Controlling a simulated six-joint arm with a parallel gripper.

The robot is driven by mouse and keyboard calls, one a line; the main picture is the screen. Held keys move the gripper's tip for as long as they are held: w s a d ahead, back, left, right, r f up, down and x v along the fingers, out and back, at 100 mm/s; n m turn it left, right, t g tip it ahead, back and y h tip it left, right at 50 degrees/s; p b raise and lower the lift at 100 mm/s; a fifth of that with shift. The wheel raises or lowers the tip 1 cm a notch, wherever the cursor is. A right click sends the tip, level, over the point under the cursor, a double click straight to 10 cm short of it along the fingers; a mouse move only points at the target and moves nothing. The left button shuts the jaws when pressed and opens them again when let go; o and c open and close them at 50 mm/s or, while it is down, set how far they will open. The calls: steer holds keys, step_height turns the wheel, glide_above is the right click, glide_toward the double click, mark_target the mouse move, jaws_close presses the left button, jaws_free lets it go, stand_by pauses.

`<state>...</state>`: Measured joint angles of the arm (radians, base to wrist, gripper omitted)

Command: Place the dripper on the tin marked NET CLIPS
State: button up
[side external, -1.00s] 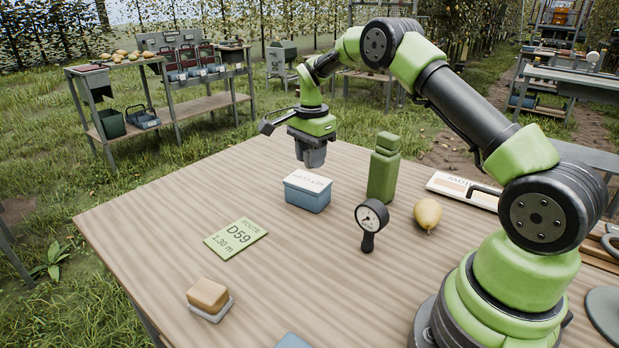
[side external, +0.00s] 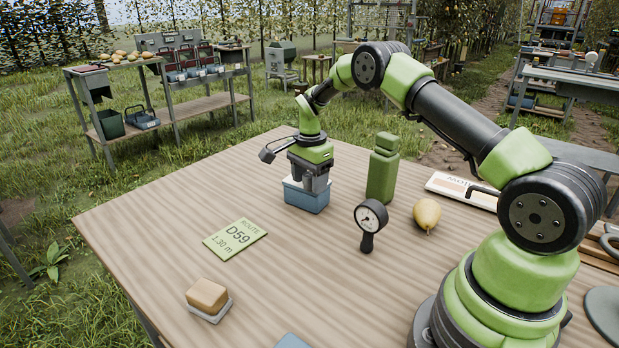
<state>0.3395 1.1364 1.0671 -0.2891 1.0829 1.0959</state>
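A blue tin (side external: 307,200) with a pale lid stands on the wooden table near its far edge. The lettering on its lid is covered by my gripper now, so I cannot read a NET CLIPS mark. My gripper (side external: 309,185) points straight down at the top of the tin, with its fingertips at or just above the lid. I cannot tell whether it touches the lid, or whether the fingers are apart or closed on something. I cannot make out a dripper anywhere; if it is between the fingers, it is hidden.
A green bottle (side external: 383,170) stands close right of the tin. The table's left middle is clear.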

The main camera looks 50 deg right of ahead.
mark_target(310, 174)
steer(key=s+a+r+n+t, duration=0.1)
steer(key=s+a+r+n, duration=0.1)
steer(key=r, duration=0.8)
steer(key=s+a+r+n, duration=0.1)
steer(key=a+r, duration=0.2)
steer(key=r, duration=0.7)
steer(key=s+a+r+n+t, duration=0.3)
steer(key=s+a+r+n, duration=0.25)
steer(key=s, duration=0.25)
steer(key=s+a+n+t+y, duration=0.1)
steer(key=s+a+n, duration=0.2)
steer(key=s, duration=0.4)
steer(key=s+a+f+n+t+y, duration=0.1)
steer(key=s+a+n+t, duration=0.1)
steer(key=s, duration=0.5)
steer(key=shift+s+a+f+n, duration=0.3)
steer(key=shift+a+n, duration=0.35)
steer(key=shift+n, duration=0.5)
steer(key=shift+o, duration=0.4)
steer(key=shift+r, duration=0.1)
